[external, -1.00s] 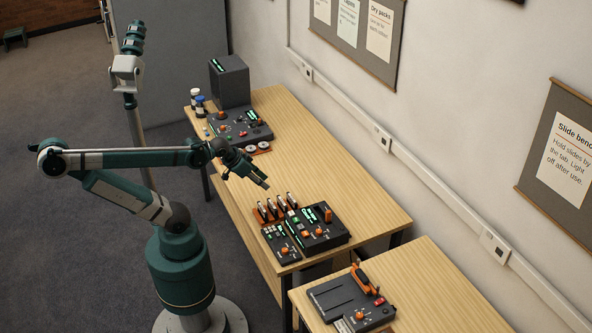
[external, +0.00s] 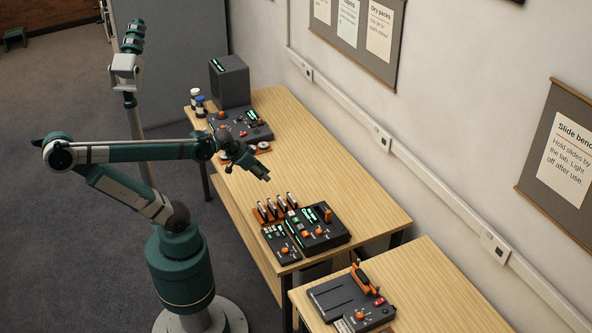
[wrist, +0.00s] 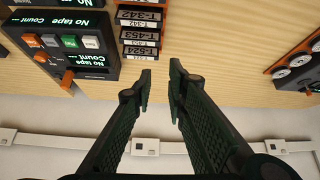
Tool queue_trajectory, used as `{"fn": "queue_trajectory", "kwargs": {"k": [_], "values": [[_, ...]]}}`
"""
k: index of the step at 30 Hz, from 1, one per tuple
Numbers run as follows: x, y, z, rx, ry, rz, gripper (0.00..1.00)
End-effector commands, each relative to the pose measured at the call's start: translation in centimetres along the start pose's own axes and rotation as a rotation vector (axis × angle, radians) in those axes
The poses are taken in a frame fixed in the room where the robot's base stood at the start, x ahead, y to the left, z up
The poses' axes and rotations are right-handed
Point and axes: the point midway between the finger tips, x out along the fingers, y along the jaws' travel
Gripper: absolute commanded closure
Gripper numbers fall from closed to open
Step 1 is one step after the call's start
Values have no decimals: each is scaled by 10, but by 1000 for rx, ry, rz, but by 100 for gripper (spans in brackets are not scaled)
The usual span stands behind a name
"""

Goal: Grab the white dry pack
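No item in view is clearly labelled as the white dry pack. Round white discs (external: 263,145) lie beside the far console, partly behind my arm. The wrist view shows several white discs (wrist: 304,61) in an orange holder at the right edge. My gripper (external: 265,177) hangs above the wooden table, between the far console and the tape rack. In the wrist view its fingers (wrist: 159,72) are apart with nothing between them.
A rack of tapes (external: 272,208) and a console (external: 318,227) stand at the table's near end. A far console (external: 240,124), two small jars (external: 199,103) and a dark box (external: 230,83) are at the back. Table is clear right of my gripper.

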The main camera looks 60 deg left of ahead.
Motion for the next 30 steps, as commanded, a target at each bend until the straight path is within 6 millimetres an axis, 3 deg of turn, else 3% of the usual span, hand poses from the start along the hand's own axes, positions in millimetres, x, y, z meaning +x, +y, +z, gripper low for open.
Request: {"fn": "queue_trajectory", "kwargs": {"k": [12,30], "values": [[1,-70,-65,-174,-60,-86,84],[18,-201,-131,-436,-144,-203,84]]}}
